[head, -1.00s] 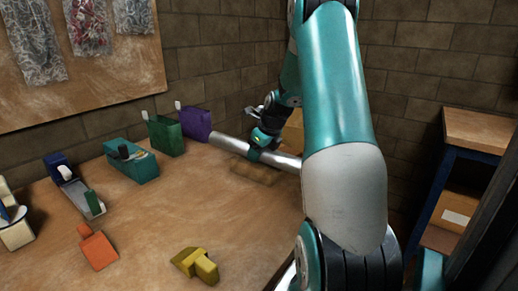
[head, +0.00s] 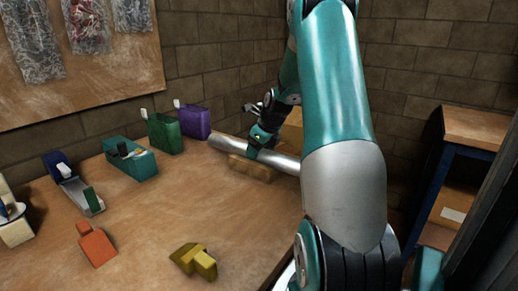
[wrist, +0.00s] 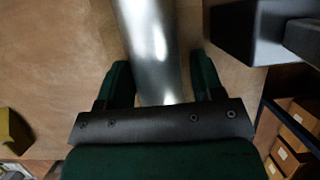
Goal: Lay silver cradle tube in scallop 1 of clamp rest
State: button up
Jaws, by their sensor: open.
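The silver cradle tube (head: 225,144) lies across the tan wooden block (head: 238,168), which looks like the clamp rest, at the back of the bench. The block's scallops are hidden under the tube, so I cannot tell which one it is over or whether it is fully seated. My gripper (head: 258,150) is at the tube from above. In the wrist view, the tube (wrist: 150,40) runs between the two green fingers of my open gripper (wrist: 160,85), one on each side. The tube's right end is hidden behind my arm in the head view.
Purple (head: 195,122) and green (head: 163,134) blocks stand behind the tube's left end. A teal box (head: 132,160), an orange piece (head: 97,247) and a yellow piece (head: 194,261) are on the bench. The bench middle is clear. A blue-framed shelf (head: 470,150) stands at right.

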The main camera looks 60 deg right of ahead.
jog(key=p+v, duration=0.3)
jog(key=v, duration=1.4)
jog(key=shift+r, duration=0.2)
jog(key=shift+d, duration=0.1)
jog(key=w+a+r+n+g+y+p, duration=0.1)
jog(key=a+r+n+y+p, duration=0.15)
jog(key=a+n, duration=1.05)
jog(key=w+a+r+n+g+y+p, duration=0.1)
jog(key=w+a+r+n+p, duration=0.15)
jog(key=a+n, duration=1.15)
jog(key=s+a+r+n+g+y+p, duration=0.1)
jog(key=s+a+n+p, duration=0.3)
jog(key=s+a+n, duration=1.1)
jog(key=a+n+g, duration=0.1)
jog(key=a, duration=0.3)
jog(key=shift+s+a+g, duration=0.15)
jog(key=shift+s+g, duration=0.05)
jog(key=shift+g, duration=0.2)
